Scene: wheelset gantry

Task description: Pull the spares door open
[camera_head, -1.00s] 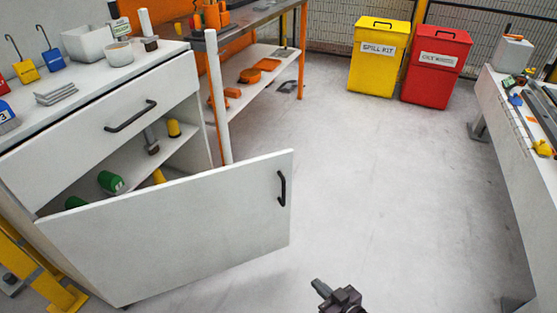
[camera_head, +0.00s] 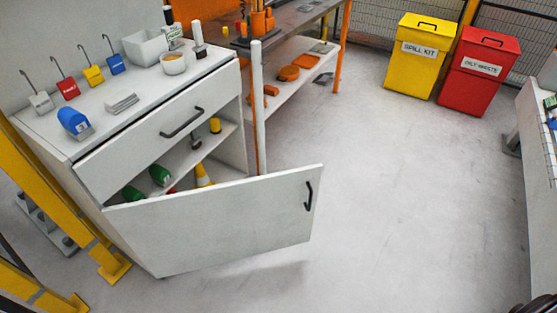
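The spares door (camera_head: 220,225) is the white lower panel of the white cabinet at the left. It stands swung out from the cabinet front, with a gap above and behind it. Its black bar handle (camera_head: 309,195) is near its right edge, and nothing holds it. Through the gap I see a shelf with green-ended items (camera_head: 160,175), a yellow cone-like item (camera_head: 203,175) and a yellow cylinder (camera_head: 215,125). The lower inside is hidden by the door. Neither gripper shows; only a dark rounded part of mine is at the bottom right corner.
Above the door is a drawer front with a black handle (camera_head: 182,122). The worktop holds colored tags, a blue-and-grey item (camera_head: 75,122) and a white bin (camera_head: 145,46). Yellow frame posts (camera_head: 75,215) stand at left. Floor right of the door is clear, up to the yellow bin (camera_head: 421,65) and red bin (camera_head: 478,75).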

